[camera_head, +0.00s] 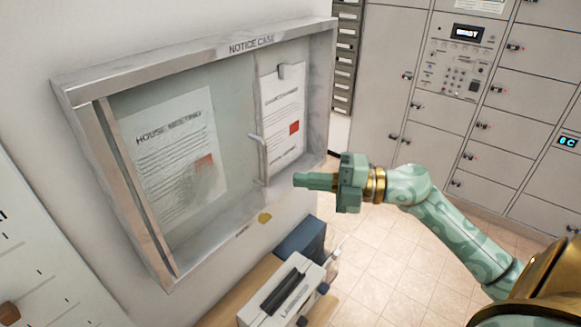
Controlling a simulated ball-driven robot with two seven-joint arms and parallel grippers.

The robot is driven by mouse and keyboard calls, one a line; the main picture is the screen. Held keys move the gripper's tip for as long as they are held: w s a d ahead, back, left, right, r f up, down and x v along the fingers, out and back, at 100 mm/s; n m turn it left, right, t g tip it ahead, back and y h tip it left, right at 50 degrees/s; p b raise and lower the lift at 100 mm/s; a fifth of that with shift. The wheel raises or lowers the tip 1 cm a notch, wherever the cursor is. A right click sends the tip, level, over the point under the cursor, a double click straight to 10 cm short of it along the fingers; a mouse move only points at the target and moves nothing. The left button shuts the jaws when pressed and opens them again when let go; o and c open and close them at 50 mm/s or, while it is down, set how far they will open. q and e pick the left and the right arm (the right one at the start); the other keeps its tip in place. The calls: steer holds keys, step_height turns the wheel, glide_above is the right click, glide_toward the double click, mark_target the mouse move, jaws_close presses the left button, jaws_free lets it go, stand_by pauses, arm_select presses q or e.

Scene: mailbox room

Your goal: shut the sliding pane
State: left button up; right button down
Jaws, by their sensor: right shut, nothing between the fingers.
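The notice case (250,41) hangs on the wall at the left, with a grey metal frame. Its greenish sliding pane (232,125) covers the left and middle, over a sheet headed "House Meeting" (175,150). A small pale handle (256,138) is at the pane's right edge. To the right of that edge, a second sheet (284,115) shows without the green tint, so the case looks uncovered there. My right gripper (297,181) is shut and empty, pointing left, near the case's lower right corner and apart from the handle in the picture. My left gripper is out of view.
A laminator (282,290) and a dark blue box (303,240) stand on a wooden surface (238,297) below the case. Grey lockers (385,70) with a keypad panel stand behind. Tiled floor lies open beneath my right arm. A white board is at the far left.

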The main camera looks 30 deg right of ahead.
steer(key=w+a+p, duration=0.3)
steer(key=w+p, duration=0.1)
steer(key=w, duration=0.4)
steer(key=shift+a, duration=0.25)
